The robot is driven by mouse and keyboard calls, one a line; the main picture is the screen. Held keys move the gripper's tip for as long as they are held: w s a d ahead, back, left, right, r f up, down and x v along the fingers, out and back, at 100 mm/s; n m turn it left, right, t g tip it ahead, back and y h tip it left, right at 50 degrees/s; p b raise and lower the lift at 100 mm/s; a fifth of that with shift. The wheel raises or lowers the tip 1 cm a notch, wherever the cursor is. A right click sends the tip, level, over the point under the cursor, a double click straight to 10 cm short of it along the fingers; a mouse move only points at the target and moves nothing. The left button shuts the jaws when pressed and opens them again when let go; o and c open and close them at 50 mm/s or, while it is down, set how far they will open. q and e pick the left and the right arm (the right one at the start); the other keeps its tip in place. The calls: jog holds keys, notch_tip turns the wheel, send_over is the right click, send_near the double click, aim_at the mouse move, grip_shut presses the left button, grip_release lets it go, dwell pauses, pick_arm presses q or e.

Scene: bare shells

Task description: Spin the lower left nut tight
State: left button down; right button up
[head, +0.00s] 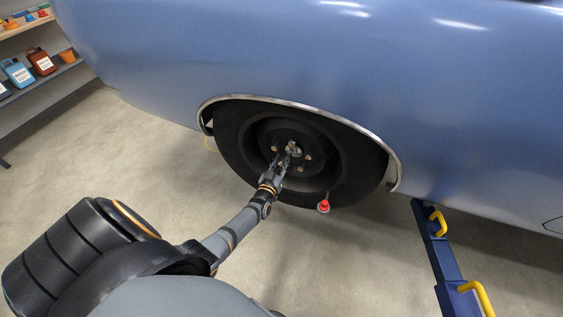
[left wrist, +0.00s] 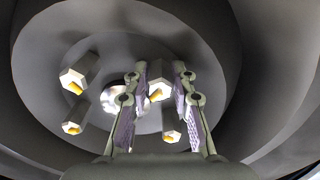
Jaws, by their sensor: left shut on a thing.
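The wheel hub (head: 294,146) shows in the head view, inside the dark wheel under the blue car body. Brass-coloured nuts sit around it, one at upper left (head: 275,148) and one at right (head: 308,157). My left gripper (head: 283,158) reaches in from below and is at the lower left of the hub, covering the lower left nut there. In the left wrist view my left gripper (left wrist: 159,80) is shut on a nut (left wrist: 158,91), which shows between its fingers. Other nuts (left wrist: 73,80) stand around the bright hub centre (left wrist: 118,98). My right gripper is not in view.
The car body (head: 300,60) and wheel arch edge (head: 390,165) lie close above the wheel. A small red-topped thing (head: 324,206) is at the tyre's lower edge. A blue stand with yellow handles (head: 435,245) is at right. Shelves (head: 40,85) stand at far left. The floor in front is clear.

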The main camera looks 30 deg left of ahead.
pick_arm(q)
jog(key=c, duration=1.1)
grip_release()
jog(key=shift+s, duration=0.1)
jog(key=v, duration=1.2)
jog(key=shift+d+f, duration=0.1)
jog(key=s+d+f+m+g+h, duration=0.1)
jog(key=s+f+g, duration=0.2)
jog(key=s+f, duration=0.35)
jog(key=s+d+f+m+g+h+p, duration=0.1)
jog(key=s+d+f+g, duration=0.15)
jog(key=f, duration=0.65)
jog(key=s+f+m+g+h, duration=0.1)
jog(key=s+f+g, duration=0.2)
jog(key=s+f, duration=0.35)
jog(key=s+d+f+g, duration=0.1)
jog(key=s+f+g, duration=0.1)
jog(key=s, duration=0.5)
jog(key=s+f+m+g, duration=0.1)
jog(key=s+f+g, duration=0.2)
jog(key=s+f, duration=0.2)
jog(key=s+d+f+g+p, duration=0.1)
jog(key=s+f+g, duration=0.2)
jog(key=s, duration=0.7)
jog(key=shift+s+d+f+m, duration=0.3)
jog(key=shift+d+f+m, duration=0.05)
jog(key=shift+f+m, duration=0.1)
